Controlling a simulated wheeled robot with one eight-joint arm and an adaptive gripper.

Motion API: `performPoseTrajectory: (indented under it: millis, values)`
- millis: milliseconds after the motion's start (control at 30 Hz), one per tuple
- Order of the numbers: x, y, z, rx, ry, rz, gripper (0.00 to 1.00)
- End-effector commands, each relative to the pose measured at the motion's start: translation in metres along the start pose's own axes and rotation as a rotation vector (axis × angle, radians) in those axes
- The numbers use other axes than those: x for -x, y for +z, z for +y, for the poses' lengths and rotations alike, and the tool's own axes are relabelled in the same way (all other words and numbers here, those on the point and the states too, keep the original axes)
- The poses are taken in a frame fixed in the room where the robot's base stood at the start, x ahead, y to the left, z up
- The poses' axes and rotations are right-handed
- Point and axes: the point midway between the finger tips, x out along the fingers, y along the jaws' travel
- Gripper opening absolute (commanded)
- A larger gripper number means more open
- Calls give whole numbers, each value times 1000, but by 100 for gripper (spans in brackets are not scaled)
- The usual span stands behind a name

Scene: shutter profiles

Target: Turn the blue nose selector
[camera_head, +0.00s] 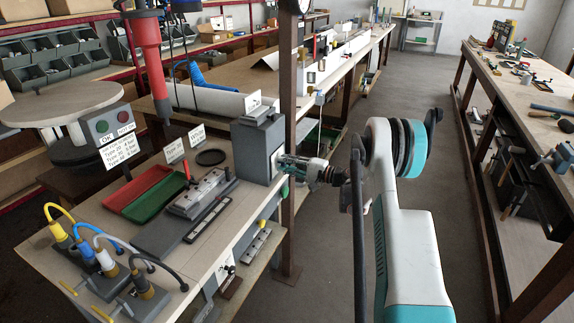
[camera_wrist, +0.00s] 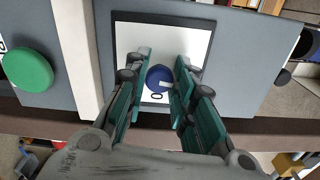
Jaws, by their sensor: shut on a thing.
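The blue nose selector (camera_wrist: 158,78) is a round blue knob with a pale pointer mark, on a white plate (camera_wrist: 190,40) with a dark frame. A character like a "0" shows on the plate just below the knob. My gripper (camera_wrist: 163,64) has its teal fingers on either side of the knob and is shut on it. In the head view my gripper (camera_head: 285,163) reaches the right face of a grey box (camera_head: 250,140) on the workbench; the knob is hidden there behind the fingers.
A large green button (camera_wrist: 27,70) lies left of the plate, beyond a pale upright strip (camera_wrist: 78,45). A dark knob (camera_wrist: 305,45) is at the right. The bench holds a red tray (camera_head: 135,190), a green tray (camera_head: 155,200) and colored-cable tools. A rusty post (camera_head: 289,220) stands close to my gripper.

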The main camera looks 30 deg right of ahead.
Motion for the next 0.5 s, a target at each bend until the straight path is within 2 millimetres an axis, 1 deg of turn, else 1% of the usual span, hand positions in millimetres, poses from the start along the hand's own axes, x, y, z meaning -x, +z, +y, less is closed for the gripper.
performPoseTrajectory:
  millis: [200,500]
  values:
    - [0,0,1,98,1,-1,0]
    - [0,0,1,150,1,-1,0]
